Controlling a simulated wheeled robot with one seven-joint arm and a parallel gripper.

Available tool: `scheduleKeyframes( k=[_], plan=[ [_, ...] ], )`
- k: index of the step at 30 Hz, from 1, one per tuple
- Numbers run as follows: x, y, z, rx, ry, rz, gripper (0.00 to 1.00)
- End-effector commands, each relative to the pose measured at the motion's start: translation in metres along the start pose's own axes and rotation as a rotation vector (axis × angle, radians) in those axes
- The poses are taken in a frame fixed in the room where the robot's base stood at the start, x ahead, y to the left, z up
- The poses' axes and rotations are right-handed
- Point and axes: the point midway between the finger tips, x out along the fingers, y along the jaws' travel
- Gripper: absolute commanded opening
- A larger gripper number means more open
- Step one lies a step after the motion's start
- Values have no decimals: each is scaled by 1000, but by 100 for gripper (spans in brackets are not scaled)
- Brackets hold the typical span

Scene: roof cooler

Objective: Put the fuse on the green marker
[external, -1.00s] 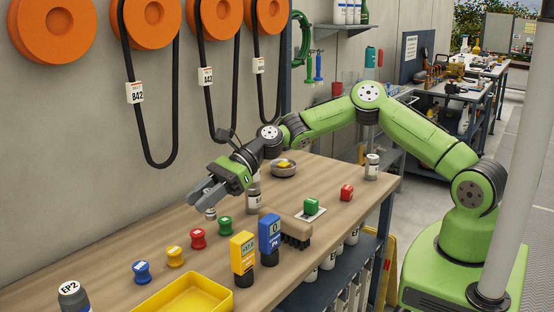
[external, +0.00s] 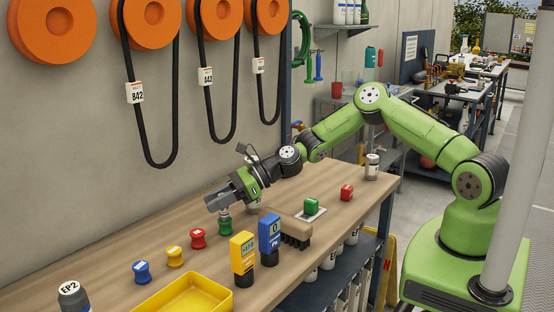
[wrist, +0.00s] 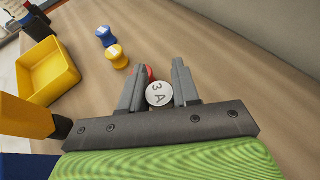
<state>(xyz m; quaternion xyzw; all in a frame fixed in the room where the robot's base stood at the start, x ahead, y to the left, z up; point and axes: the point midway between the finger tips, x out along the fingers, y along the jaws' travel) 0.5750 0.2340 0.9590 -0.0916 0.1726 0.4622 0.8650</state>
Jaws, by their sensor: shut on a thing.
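The fuse (wrist: 158,94) is a pale grey cylinder marked "3A" on its top. It is between the fingers of my gripper (wrist: 158,88) in the wrist view, and my gripper is shut on it. In the external view my gripper (external: 218,203) points down over the green marker (external: 225,227), a small spool shape on the bench. The fuse's lower part (external: 224,213) shows just above the green marker; I cannot tell whether they touch. The green marker is hidden in the wrist view. Red (external: 198,239), yellow (external: 174,256) and blue (external: 142,272) markers stand in line with it.
A yellow meter (external: 243,262) and a blue meter (external: 269,240) stand in front of the markers. A yellow tray (external: 150,305) is at the front.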

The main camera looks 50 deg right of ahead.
Motion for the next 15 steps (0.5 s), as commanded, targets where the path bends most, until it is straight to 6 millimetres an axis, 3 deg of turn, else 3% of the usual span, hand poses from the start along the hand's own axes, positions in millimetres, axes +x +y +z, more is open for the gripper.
scheduleKeyframes(
  k=[7, 8, 12, 15],
  plan=[
    [1, 0, -2, 0, 0, 0, 0],
    [1, 0, -2, 0, 0, 0, 35],
    [0, 0, -1, -1, 0, 0, 56],
    [0, 0, -1, -1, 0, 0, 56]
  ],
)
